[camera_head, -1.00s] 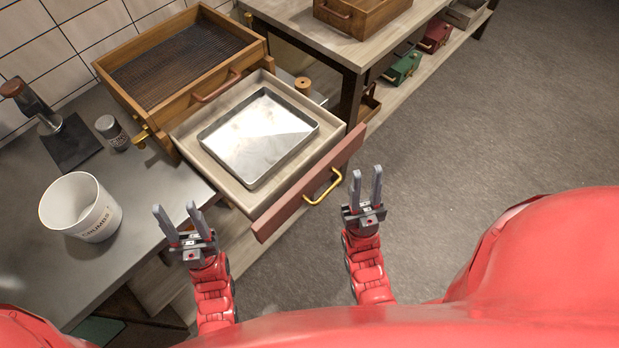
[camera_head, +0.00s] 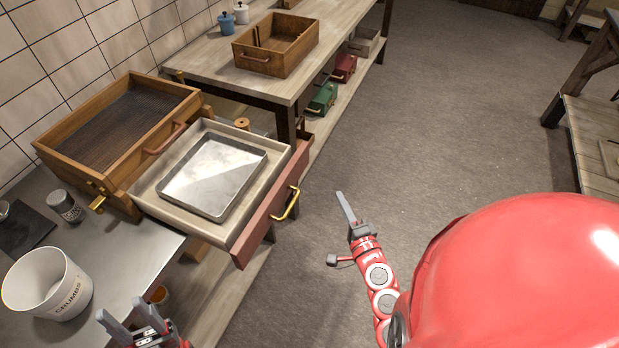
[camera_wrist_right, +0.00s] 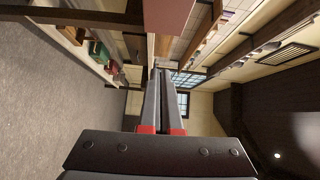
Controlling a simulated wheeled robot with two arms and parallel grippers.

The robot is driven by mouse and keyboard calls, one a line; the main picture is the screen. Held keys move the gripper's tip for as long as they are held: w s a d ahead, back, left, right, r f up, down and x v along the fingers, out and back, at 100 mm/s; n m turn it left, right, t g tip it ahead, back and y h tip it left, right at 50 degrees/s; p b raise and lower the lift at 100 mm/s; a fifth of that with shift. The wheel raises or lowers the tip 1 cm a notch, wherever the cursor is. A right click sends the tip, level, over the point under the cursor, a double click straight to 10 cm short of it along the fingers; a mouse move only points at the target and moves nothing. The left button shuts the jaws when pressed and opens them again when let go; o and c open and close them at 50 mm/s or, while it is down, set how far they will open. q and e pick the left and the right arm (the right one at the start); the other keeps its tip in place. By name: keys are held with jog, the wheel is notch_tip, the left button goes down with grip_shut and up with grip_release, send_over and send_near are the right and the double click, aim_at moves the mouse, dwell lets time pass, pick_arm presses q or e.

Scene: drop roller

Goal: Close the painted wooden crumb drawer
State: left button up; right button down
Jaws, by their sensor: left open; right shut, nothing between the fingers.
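The crumb drawer (camera_head: 163,205) is pulled out from the wooden box with a mesh top (camera_head: 187,94) at the left. Its red painted front (camera_head: 245,243) has a brass handle (camera_head: 291,204). A metal tray (camera_head: 212,177) lies in the drawer. My right gripper (camera_head: 342,207) is shut and empty, to the right of the drawer front and apart from it. In the right wrist view its fingers (camera_wrist_right: 160,100) lie together. A red-brown panel, probably the drawer front (camera_wrist_right: 168,14), shows at the top there. My left gripper (camera_head: 122,322) is open and empty at the lower left, near the counter edge.
A white crumbs bucket (camera_head: 72,300) and a shaker (camera_head: 66,207) stand on the counter (camera_head: 142,252). A wooden bench (camera_head: 205,56) behind holds an open wooden box (camera_head: 262,66). The floor right of the drawer is clear.

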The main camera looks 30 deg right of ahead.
aim_at(217, 140)
jog(key=shift+y, duration=0.3)
jog(key=shift+w+a+r+p, duration=0.1)
jog(key=shift+w+a+p, duration=0.4)
jog(key=shift+w, duration=1.7)
jog(key=shift+w+a+f+p, duration=0.15)
jog(key=shift+w+p, duration=0.6)
jog(key=shift+w, duration=1.45)
jog(key=shift+w+a+r+p, duration=0.15)
jog(key=shift+w+a+p, duration=0.35)
jog(key=shift+w, duration=1.7)
jog(key=shift+d, duration=0.2)
